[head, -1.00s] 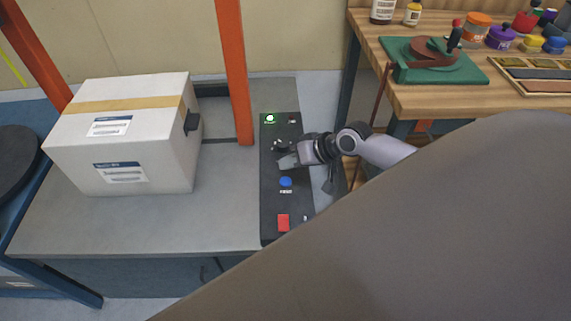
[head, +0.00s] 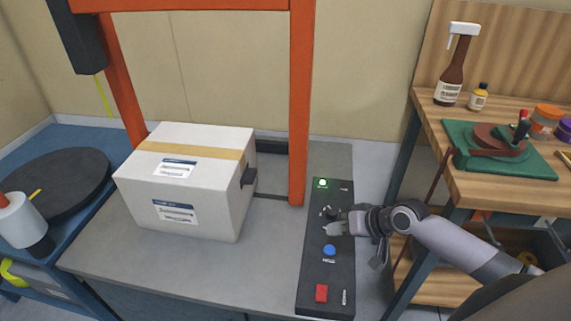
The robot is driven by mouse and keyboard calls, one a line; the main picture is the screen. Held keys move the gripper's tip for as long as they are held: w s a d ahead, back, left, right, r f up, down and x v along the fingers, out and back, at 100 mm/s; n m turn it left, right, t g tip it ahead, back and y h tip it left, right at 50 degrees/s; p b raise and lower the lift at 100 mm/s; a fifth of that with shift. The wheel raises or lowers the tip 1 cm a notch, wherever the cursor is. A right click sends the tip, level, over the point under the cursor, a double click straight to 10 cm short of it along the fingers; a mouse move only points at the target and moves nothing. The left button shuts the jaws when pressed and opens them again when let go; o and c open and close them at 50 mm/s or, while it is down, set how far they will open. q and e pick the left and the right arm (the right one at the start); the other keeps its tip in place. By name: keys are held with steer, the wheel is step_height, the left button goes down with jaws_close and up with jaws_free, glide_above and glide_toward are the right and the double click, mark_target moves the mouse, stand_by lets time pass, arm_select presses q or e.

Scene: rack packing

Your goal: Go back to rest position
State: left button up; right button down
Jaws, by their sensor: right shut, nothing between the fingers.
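My right gripper (head: 334,228) is shut and empty. It is over the upper middle of a black control panel (head: 313,265), beside a dark knob (head: 328,212). I cannot tell whether it touches the knob. My right arm comes in from the lower right. My left gripper is not in view.
A taped white box (head: 190,190) stands on the grey table (head: 130,250) beside an orange frame (head: 299,100). A wooden workbench (head: 480,195) with a green tool base (head: 495,150) and bottles is at right. A black round turntable (head: 60,182) is at left.

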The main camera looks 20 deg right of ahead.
steer(key=s+a, duration=0.1)
steer(key=a, duration=0.1)
steer(key=s+a+f+n+g, duration=0.1)
steer(key=s+a, duration=0.1)
steer(key=s+a+f+n, duration=0.1)
steer(key=s+a, duration=0.1)
steer(key=shift+s, duration=0.25)
steer(key=s+a+n+g, duration=0.2)
steer(key=s+a, duration=0.2)
steer(key=s, duration=0.3)
steer(key=s+d+r+g+h, duration=0.1)
steer(key=s+r+h, duration=0.15)
steer(key=s, duration=0.35)
steer(key=s+d+r+h, duration=0.2)
steer(key=s+h, duration=0.1)
steer(key=s, duration=0.3)
steer(key=w+a+f+t+y+p, duration=0.1)
steer(key=w+a+f+t+y, duration=0.1)
steer(key=w+f+t, duration=0.4)
steer(key=shift+w+a+f+n+t+p, duration=0.35)
steer(key=shift+a+f, duration=0.25)
steer(key=shift+f, duration=0.35)
